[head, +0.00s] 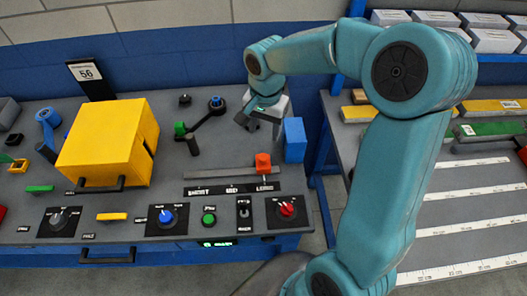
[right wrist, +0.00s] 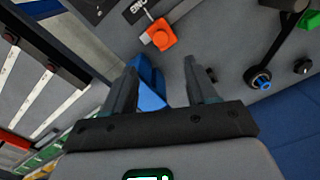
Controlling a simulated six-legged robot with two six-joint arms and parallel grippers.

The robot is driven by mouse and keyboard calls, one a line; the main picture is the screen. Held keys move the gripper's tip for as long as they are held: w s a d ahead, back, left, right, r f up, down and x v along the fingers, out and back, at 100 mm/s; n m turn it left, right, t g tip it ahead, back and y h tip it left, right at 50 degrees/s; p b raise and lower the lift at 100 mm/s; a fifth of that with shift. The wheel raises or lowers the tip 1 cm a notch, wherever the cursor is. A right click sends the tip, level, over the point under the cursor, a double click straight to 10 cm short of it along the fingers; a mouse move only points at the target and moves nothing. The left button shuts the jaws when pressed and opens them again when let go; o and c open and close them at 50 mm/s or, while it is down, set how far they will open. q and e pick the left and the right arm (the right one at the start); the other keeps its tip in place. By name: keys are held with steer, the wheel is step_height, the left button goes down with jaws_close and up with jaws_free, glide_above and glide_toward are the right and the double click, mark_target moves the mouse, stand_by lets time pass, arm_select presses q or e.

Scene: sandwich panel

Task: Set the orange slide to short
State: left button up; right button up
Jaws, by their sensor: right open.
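The orange slide (head: 263,163) sits on a grey track (head: 225,173) on the panel, at its right end above the word LONG. The label strip (head: 231,188) reads SHORT, MID, LONG from left to right. My right gripper (head: 261,122) is open and empty, above the panel behind the slide and apart from it. In the right wrist view the orange slide (right wrist: 160,35) lies beyond the open fingers (right wrist: 161,72), and a blue block (right wrist: 147,82) shows between them, lower down. My left gripper is not in view.
The blue block (head: 295,139) stands right of the slide near the panel edge. A yellow box (head: 108,140) stands at left. Knobs, a green button (head: 209,219) and a switch (head: 244,207) line the front. A lever with a black arm (head: 208,119) is left of my right gripper.

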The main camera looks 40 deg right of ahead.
mark_target(263, 157)
step_height(263, 157, down, 12)
steer(key=shift+w+d+r+p, duration=0.1)
steer(key=shift+w+p, duration=0.05)
steer(key=shift+p, duration=0.4)
steer(key=shift+w+f, duration=0.15)
steer(key=shift+f, duration=0.25)
steer(key=shift+r, duration=0.1)
steer(key=c, duration=0.4)
jaws_close()
